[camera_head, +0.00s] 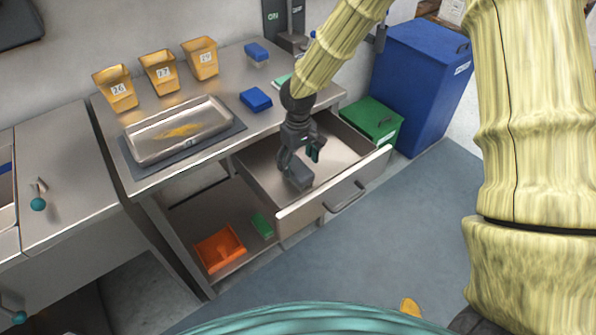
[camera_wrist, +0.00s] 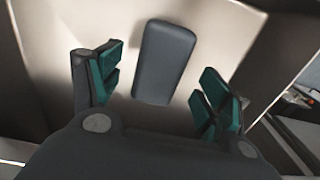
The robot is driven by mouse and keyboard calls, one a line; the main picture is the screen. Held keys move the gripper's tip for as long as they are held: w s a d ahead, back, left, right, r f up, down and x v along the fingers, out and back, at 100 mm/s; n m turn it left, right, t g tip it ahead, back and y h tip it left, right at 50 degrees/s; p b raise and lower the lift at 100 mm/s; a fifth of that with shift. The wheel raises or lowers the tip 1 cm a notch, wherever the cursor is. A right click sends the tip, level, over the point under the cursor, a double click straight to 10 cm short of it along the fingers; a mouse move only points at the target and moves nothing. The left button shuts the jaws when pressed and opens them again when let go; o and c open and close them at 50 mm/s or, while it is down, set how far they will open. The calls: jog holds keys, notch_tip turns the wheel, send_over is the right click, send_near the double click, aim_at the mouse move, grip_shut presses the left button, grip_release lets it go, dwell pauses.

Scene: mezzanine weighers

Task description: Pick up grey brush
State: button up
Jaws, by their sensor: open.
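The grey brush (camera_head: 299,177) shows as a dark grey rounded block lying in the open metal drawer (camera_head: 262,163). In the wrist view the grey brush (camera_wrist: 165,62) lies on the pale drawer floor, ahead of and between the two fingers. My gripper (camera_head: 300,158) is inside the drawer, pointing down over the brush, and partly covers it in the head view. In the wrist view my gripper (camera_wrist: 158,88) has its green-padded fingers wide apart, with nothing between the pads. A gap of floor shows between the brush and each finger.
The drawer's front wall (camera_head: 330,190) and side walls surround my gripper. On the bench above stand several yellow bins (camera_head: 158,72), a metal tray (camera_head: 178,130) and blue blocks (camera_head: 256,99). An orange bin (camera_head: 219,248) and green block (camera_head: 262,225) sit on the lower shelf.

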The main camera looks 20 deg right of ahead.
aim_at(298, 167)
jog(key=shift+f, duration=1.55)
jog(key=c, duration=1.2)
